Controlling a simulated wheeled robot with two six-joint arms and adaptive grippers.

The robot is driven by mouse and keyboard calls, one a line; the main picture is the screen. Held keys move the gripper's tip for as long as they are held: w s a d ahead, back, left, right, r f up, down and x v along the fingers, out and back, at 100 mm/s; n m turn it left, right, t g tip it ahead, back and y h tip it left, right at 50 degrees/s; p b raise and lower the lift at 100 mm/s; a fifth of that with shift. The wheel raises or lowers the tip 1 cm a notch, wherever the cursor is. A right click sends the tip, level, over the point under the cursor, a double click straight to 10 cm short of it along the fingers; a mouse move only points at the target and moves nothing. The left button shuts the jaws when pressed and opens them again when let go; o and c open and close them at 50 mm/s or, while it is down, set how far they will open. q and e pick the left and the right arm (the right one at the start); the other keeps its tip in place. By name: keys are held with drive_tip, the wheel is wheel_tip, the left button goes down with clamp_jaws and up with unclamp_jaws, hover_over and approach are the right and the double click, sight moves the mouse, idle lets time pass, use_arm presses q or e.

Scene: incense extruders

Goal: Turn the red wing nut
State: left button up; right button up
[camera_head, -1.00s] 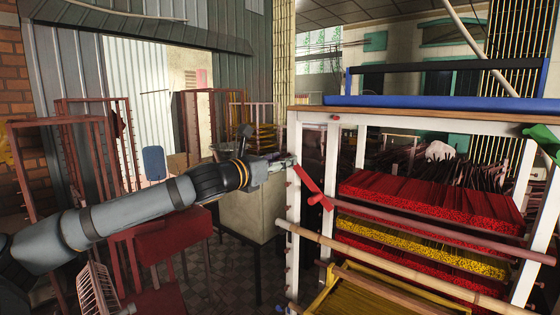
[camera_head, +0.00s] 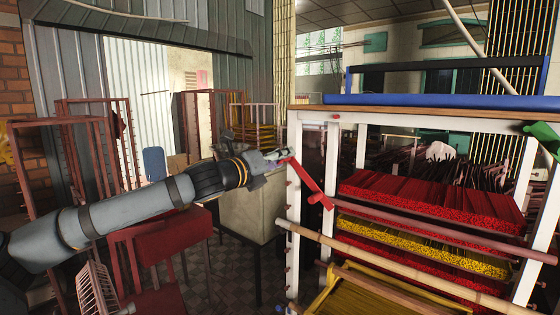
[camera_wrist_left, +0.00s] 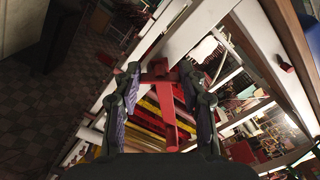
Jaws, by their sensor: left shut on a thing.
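The red wing nut (camera_head: 309,179) is at the upper left white post of the incense rack. Its long red arm slants down to the right in the head view. In the left wrist view the red wing nut (camera_wrist_left: 160,77) lies between the two fingers, with a red bar pointing toward the camera. My left gripper (camera_head: 281,155) reaches in from the left and is shut on the wing nut's upper end, which its fingers partly hide. The left gripper (camera_wrist_left: 162,92) also shows in the wrist view, one finger on each side of the red part. My right gripper is not in view.
The white rack (camera_head: 294,230) holds red and yellow incense bundles (camera_head: 430,200) behind wooden poles (camera_head: 400,262). A blue bar (camera_head: 450,101) lies on its top. A green part (camera_head: 542,133) sits at the right post. Red frames and a box-like stand (camera_head: 250,215) are behind my left arm.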

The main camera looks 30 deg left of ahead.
use_arm(q)
drive_tip(key=n, duration=1.1)
drive_tip(key=shift+a+f, duration=0.1)
drive_tip(key=shift+f, duration=0.1)
idle(0.5)
drive_tip(key=o, duration=1.1)
drive_tip(key=shift+o, duration=0.2)
